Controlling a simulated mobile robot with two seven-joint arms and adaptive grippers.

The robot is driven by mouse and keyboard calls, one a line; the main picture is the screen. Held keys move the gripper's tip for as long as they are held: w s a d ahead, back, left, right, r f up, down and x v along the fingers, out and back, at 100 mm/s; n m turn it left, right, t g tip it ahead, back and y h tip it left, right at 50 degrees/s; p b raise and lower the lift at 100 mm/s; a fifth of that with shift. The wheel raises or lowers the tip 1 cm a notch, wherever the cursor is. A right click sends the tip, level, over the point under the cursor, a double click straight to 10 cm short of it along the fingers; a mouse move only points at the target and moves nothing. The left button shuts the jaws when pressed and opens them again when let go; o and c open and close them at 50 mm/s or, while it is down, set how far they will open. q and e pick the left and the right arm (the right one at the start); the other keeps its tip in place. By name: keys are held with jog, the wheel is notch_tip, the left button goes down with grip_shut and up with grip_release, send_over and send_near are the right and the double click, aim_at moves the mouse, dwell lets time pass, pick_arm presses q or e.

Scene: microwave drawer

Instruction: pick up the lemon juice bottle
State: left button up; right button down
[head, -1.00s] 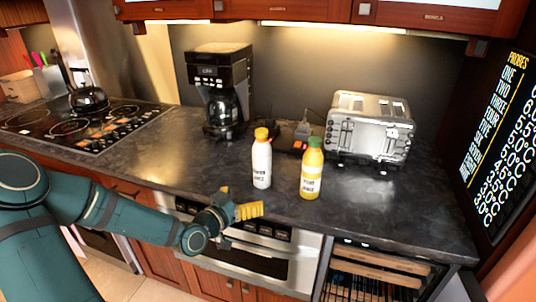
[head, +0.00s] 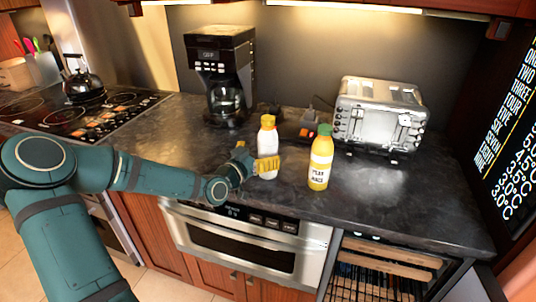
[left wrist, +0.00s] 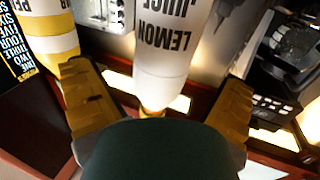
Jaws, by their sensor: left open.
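The lemon juice bottle (head: 267,141) is white with a yellow-orange cap and stands upright on the dark counter, near its front edge. In the left wrist view the bottle (left wrist: 172,45) appears upside down, with its LEMON label readable. My left gripper (head: 254,156) is at the bottle's left side in the head view, and one yellow finger covers part of its lower front. In the left wrist view my gripper (left wrist: 157,78) is open, with the bottle between its fingers and gaps on both sides. My right gripper is out of view.
A yellow juice bottle (head: 320,160) with a green cap stands close to the right; it also shows in the left wrist view (left wrist: 48,25). A toaster (head: 379,115) and coffee maker (head: 220,75) stand behind. The counter is clear at front right (head: 400,195).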

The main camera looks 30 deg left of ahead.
pick_arm(q)
jog(key=shift+w+d+r+b, duration=0.1)
jog(key=shift+w+b, duration=0.1)
jog(key=shift+w, duration=0.7)
jog(key=shift+w+a+r+b, duration=0.1)
jog(key=shift+w+b, duration=0.1)
jog(key=shift+w, duration=0.75)
jog(key=shift+w+d+r+b, duration=0.1)
jog(key=shift+w+b, duration=0.1)
jog(key=shift+w, duration=0.7)
jog(key=c, duration=1.6)
